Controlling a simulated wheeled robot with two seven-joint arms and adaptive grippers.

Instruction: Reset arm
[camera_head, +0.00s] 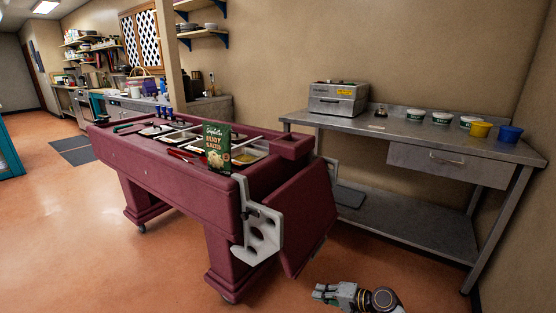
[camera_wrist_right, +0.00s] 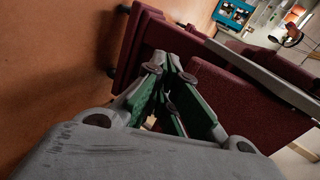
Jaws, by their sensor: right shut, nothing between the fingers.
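My right gripper (camera_head: 322,292) shows low at the bottom right of the head view, over the orange floor and in front of the maroon cart. In the right wrist view the fingers of the right gripper (camera_wrist_right: 172,68) are closed together with nothing between them. The maroon panels of the cart lie beyond the fingers in that view. My left gripper and arm are not in view.
A maroon salad cart (camera_head: 170,167) with food pans and a green box (camera_head: 216,148) stands at centre. A metal table (camera_head: 440,152) on the right holds a steel appliance (camera_head: 338,98), several bowls and a blue cup (camera_head: 510,134). Open floor (camera_head: 60,235) lies at left.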

